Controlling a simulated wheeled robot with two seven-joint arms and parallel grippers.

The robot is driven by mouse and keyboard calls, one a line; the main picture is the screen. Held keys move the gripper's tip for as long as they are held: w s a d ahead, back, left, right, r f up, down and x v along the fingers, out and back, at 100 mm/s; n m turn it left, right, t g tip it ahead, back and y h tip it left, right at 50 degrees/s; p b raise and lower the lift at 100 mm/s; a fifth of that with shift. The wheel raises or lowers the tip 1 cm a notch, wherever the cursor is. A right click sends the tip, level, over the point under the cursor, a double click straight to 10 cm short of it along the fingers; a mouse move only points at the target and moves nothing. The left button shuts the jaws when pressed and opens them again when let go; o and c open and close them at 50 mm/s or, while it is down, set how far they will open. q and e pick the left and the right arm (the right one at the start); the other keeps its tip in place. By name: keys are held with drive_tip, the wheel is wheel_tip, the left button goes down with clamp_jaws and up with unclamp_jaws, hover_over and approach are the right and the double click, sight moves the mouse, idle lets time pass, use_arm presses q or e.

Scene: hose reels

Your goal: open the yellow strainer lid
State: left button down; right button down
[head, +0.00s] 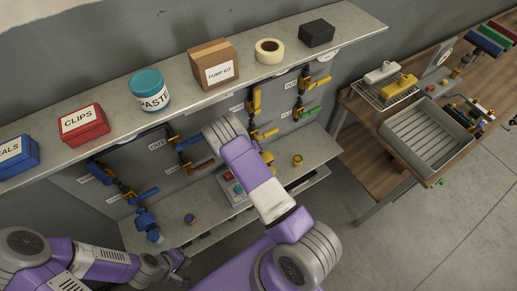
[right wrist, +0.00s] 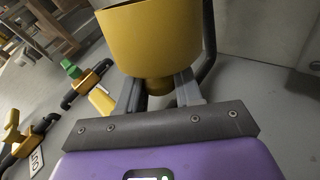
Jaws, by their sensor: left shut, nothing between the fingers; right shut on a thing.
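A yellow cup-shaped part, which looks like the strainer lid (right wrist: 150,38), fills the upper middle of the right wrist view. My right gripper (right wrist: 157,90) is shut on its narrower neck, one grey finger on each side. In the head view my right arm covers the right gripper; a bit of yellow (head: 267,157) shows beside the arm. My left gripper (head: 183,262) is shut and empty at the lower left, away from the panel.
Pipes with coloured valve handles line the panel, including a green handle (head: 307,113). The lower shelf holds a brass-coloured fitting (head: 297,160) and a control box (head: 234,190). The upper shelf carries a PUMP KIT box (head: 213,65) and a PASTE jar (head: 150,91). A grey tray (head: 468,150) lies right.

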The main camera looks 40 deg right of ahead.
drive_tip(key=c, duration=0.8)
unclamp_jaws()
drive_tip(key=shift+s+f, duration=0.1)
drive_tip(key=w+v, duration=0.1)
drive_tip(key=v, duration=0.6)
drive_tip(key=shift+s+a+r, duration=0.2)
drive_tip(key=shift+s+r, duration=0.05)
drive_tip(key=shift+s, duration=0.25)
drive_tip(key=shift+s+f, duration=0.1)
